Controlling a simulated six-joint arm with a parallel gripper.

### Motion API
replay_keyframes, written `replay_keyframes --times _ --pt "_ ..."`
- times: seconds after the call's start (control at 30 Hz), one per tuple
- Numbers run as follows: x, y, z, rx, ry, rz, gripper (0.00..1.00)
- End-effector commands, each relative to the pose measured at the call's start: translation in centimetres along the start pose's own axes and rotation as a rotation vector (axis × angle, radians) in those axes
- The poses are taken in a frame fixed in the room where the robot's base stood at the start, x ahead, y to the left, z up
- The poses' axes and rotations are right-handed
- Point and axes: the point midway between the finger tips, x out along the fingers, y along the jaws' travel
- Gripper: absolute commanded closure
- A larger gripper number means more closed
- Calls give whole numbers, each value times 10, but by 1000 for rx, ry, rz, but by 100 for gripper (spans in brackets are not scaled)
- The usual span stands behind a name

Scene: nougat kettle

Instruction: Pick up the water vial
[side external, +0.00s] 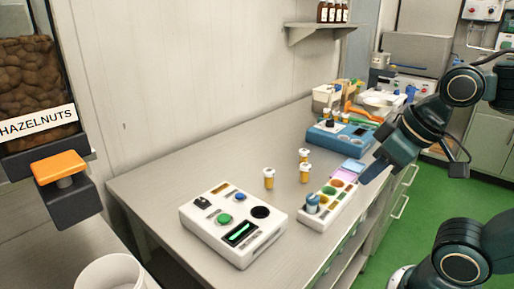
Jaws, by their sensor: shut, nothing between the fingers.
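Several small vials are in view, and no label can be read to tell which is the water vial. Three amber vials with white caps stand upright on the steel table: a left one (269,179), a back one (303,156) and a front right one (306,174). A blue-topped vial (312,204) stands at the near end of a white rack (337,205) with coloured wells. My gripper (369,176) is shut and empty, above the table's right side near the rack's far end. It is apart from the vials.
A white device (234,222) with buttons and a green display stands at the front. A blue device (340,137) stands behind the rack, with bins and clutter beyond. A hazelnut dispenser (62,175) hangs at left above a white bucket (110,273). The table's left middle is clear.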

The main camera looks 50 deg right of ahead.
Motion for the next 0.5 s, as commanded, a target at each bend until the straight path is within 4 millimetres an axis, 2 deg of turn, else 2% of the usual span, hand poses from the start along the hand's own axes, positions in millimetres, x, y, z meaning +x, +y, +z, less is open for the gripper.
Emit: replay_keyframes --times 0.27,0.5 --pt "0 0 0 0 0 0 98" --pt "0 0 0 0 0 0 51"
